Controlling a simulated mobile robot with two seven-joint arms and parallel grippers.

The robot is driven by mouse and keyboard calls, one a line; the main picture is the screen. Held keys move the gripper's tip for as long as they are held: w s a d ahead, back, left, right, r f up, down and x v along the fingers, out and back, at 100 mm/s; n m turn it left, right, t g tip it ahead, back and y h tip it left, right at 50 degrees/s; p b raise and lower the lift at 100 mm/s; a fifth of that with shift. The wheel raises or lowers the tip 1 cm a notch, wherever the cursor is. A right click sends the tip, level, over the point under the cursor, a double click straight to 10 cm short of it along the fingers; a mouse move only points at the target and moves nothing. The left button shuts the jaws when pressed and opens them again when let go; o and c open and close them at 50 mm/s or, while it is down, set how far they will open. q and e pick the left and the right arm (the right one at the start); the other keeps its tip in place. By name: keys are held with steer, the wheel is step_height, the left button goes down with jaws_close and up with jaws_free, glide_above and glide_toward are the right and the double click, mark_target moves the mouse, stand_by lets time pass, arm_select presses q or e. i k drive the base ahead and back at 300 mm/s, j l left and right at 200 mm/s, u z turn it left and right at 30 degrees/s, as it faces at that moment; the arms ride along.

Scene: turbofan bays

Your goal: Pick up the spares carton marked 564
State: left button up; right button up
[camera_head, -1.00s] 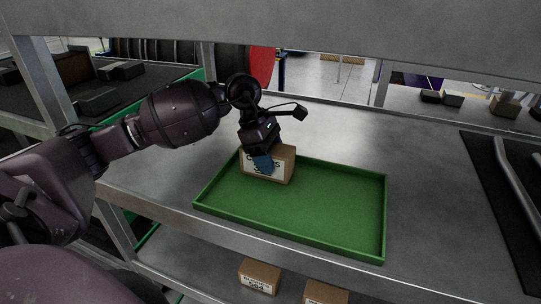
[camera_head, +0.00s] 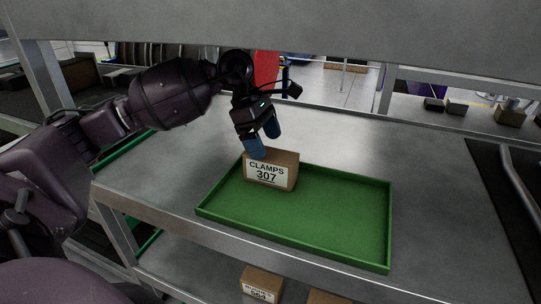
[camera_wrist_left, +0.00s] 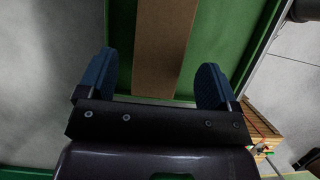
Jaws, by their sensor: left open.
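A brown carton (camera_head: 286,171) labelled CLAMPS 307 stands upright in the back left corner of the green tray. My left gripper (camera_head: 264,140) is open with blue fingertips just above this carton, apart or nearly so. In the left wrist view the carton's plain brown top (camera_wrist_left: 165,45) lies between and beyond the open fingers (camera_wrist_left: 155,85). On the lower shelf another carton (camera_head: 262,282) shows at the bottom edge of the head view; its label is too small and cut off to read surely. My right gripper is not in view.
The green tray (camera_head: 391,225) is otherwise empty on the metal shelf (camera_head: 400,150). A second lower carton (camera_head: 327,297) is mostly cut off. A dark mat with a pipe (camera_head: 520,185) lies to the right. An overhead panel (camera_head: 300,25) spans the top.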

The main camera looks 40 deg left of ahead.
mark_target(260, 285)
steer(key=k, duration=1)
